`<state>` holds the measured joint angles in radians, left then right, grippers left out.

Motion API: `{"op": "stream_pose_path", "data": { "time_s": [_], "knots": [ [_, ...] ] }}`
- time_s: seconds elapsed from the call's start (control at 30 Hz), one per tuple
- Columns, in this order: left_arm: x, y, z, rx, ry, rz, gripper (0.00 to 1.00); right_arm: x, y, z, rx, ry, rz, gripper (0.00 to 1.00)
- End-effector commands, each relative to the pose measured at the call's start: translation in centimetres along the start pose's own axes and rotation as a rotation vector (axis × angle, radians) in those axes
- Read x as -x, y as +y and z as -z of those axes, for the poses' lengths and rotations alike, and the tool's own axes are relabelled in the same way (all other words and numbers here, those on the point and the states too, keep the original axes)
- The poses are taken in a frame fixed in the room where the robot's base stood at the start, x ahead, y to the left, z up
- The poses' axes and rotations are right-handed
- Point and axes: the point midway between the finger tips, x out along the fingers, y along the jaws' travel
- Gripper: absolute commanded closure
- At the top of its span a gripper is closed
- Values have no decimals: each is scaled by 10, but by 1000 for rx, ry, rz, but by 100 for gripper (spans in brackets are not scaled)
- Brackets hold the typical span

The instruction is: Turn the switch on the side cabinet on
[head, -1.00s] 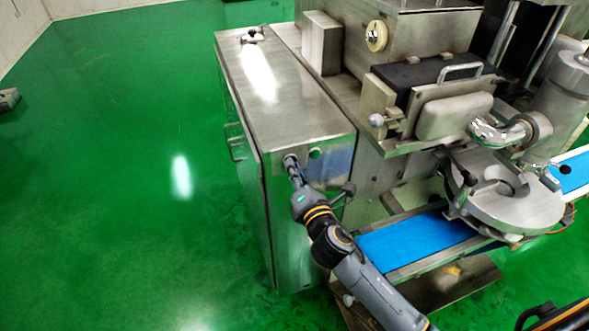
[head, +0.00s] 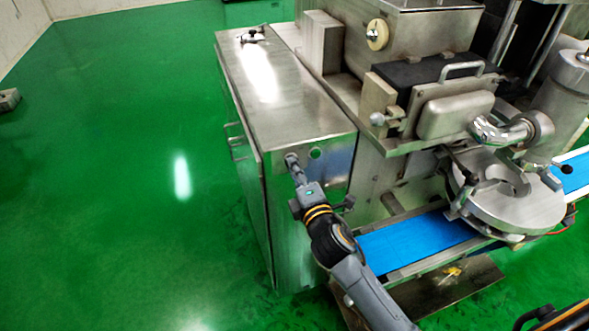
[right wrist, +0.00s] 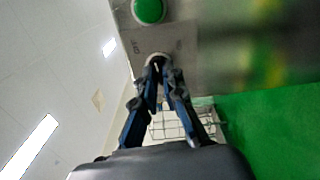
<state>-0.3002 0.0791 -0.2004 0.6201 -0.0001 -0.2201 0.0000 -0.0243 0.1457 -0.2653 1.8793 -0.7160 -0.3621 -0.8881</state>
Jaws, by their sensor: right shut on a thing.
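The side cabinet (head: 300,95) is a steel box with a bright top, left of the machine. My right gripper (head: 291,160) reaches its near end face, close under the top edge. In the right wrist view the two fingers (right wrist: 158,64) come together on the small switch (right wrist: 157,59), which they mostly hide. The gripper is shut on it. Faint lettering shows on the plate on both sides of the switch. A round green button (right wrist: 148,10) sits beside it, and shows in the head view (head: 315,153) right of the fingertips.
The encrusting machine stands right of the cabinet, with a blue conveyor belt (head: 425,237) and a round steel plate (head: 510,205). A handle (head: 236,141) sticks out from the cabinet's left side.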

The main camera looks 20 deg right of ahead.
Motion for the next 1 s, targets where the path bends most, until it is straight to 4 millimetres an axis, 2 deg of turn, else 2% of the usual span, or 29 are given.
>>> {"op": "stream_pose_path", "data": {
  "time_s": [0.6, 1.0],
  "knots": [
    [4, 0, 0, 1, 0, 1, 100, 0, 1, -1, -587, -3, 2, 100],
    [11, -1, 1, 1, 0, 1, 100, 0, 1, -1, -891, -3, 2, 100]
  ]
}}
